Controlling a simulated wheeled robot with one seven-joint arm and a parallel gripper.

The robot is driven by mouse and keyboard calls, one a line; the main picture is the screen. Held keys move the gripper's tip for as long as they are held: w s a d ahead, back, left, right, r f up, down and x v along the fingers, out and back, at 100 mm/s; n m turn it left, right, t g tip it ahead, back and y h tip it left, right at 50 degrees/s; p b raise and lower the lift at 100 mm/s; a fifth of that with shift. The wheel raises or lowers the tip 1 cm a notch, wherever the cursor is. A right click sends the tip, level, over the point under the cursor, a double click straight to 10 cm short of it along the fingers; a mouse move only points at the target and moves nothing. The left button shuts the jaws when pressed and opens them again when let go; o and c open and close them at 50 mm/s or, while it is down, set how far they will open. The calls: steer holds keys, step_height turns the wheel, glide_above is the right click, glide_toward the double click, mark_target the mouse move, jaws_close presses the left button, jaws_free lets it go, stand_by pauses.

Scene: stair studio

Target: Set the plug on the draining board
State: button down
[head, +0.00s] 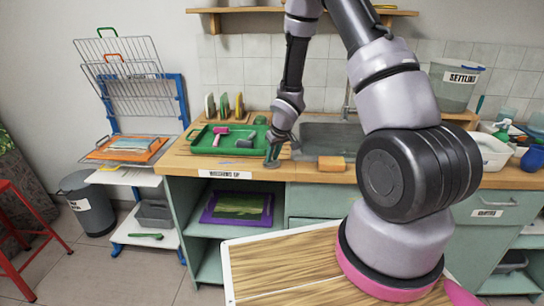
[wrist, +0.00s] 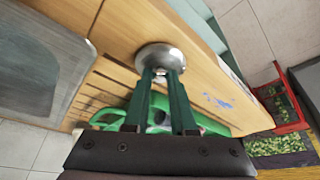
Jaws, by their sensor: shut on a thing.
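The plug (wrist: 160,58) is a round grey metal disc. My gripper (wrist: 161,72) is shut on it, with its dark green fingers at the plug's near side. In the wrist view the plug appears over the plain wood of the counter, beside the slatted draining board (wrist: 112,84). I cannot tell whether it touches the wood. In the head view my gripper (head: 271,158) is low over the counter's front part, between the green tray and the sink. The plug is small and dark there (head: 272,164).
The green tray (head: 196,139) holds a pink-handled tool (head: 221,130) and other items. The grey sink (head: 335,131) is to the right, with an orange sponge (head: 331,163) in front. Brushes or pads stand upright behind the tray. The counter's front edge is close to my gripper.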

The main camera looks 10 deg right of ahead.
steer(key=shift+f, duration=0.15)
steer(key=c, duration=0.7)
jaws_free()
steer(key=shift+c, duration=0.2)
steer(key=s+d+r+m+t+h, duration=0.15)
steer(key=s+r, duration=0.25)
steer(key=r, duration=0.6)
steer(key=s+d+r+m, duration=0.1)
steer(key=s+d+r, duration=0.3)
steer(key=r, duration=0.6)
steer(key=s+d+r+m+h, duration=0.15)
steer(key=s+r, duration=0.35)
steer(key=r, duration=0.5)
steer(key=s+a+r+m+y, duration=0.1)
steer(key=s+r+m, duration=0.1)
steer(key=s+r, duration=0.3)
steer(key=s+a+r+m+t+y, duration=0.1)
steer(key=s+r, duration=0.4)
steer(key=s, duration=0.5)
steer(key=shift+s+a+r+m+y, duration=0.3)
steer(key=shift+s+a+m+y, duration=0.1)
steer(key=shift+y, duration=0.4)
